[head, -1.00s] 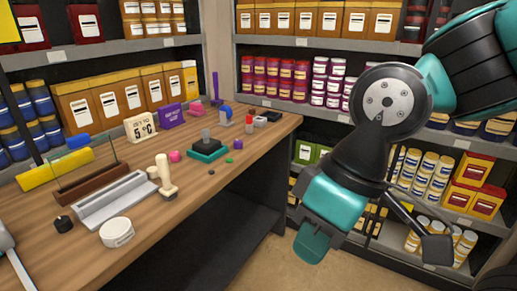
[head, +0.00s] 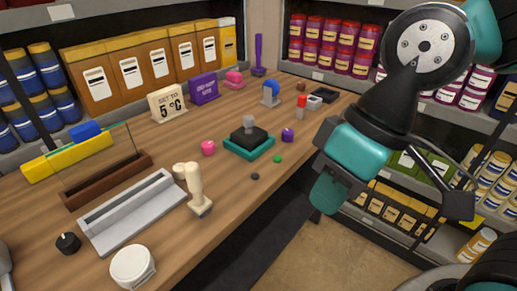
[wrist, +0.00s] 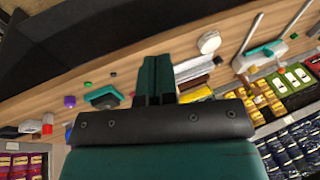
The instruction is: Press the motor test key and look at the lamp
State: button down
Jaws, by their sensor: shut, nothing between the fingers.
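A black box with a grey knob on a teal base (head: 249,143) stands on the wooden bench, perhaps the vacuum pump. A small green disc (head: 277,159) and a dark disc (head: 255,176) lie in front of it. A purple piece (head: 288,135) stands to its right. I cannot tell which part is the motor test key or which is the lamp. My gripper (head: 327,196) hangs in front of the bench edge, to the right of these parts, pointing down. In the wrist view my gripper (wrist: 156,72) has its teal fingers together, with nothing between them.
The bench holds a grey tray (head: 132,215), a white round tub (head: 133,266), a cream stamp-like piece (head: 196,192), a pink ball (head: 208,148) and a "SET TO 5 °C" sign (head: 167,104). A red-and-white piece (head: 301,107) stands farther back. Stocked shelves surround the bench; floor shows below.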

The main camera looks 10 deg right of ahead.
jog(key=shift+w+a, duration=0.15)
jog(key=w+a+m+t+y+p, duration=0.15)
jog(key=w+m+p, duration=0.45)
jog(key=w+m, duration=0.7)
jog(key=w+d+f+m+t+p, duration=0.2)
jog(key=w+d+f+m, duration=0.1)
jog(key=w, duration=0.5)
jog(key=w+d+f+m+t+y+p, duration=0.1)
jog(key=w+d+f+m+t+p, duration=0.1)
jog(key=w+m, duration=0.6)
notch_tip(320, 180, down, 3)
jog(key=shift+w+d+r+t+p, duration=0.1)
jog(key=shift+w+d+t+p, duration=0.3)
jog(key=shift+w, duration=0.25)
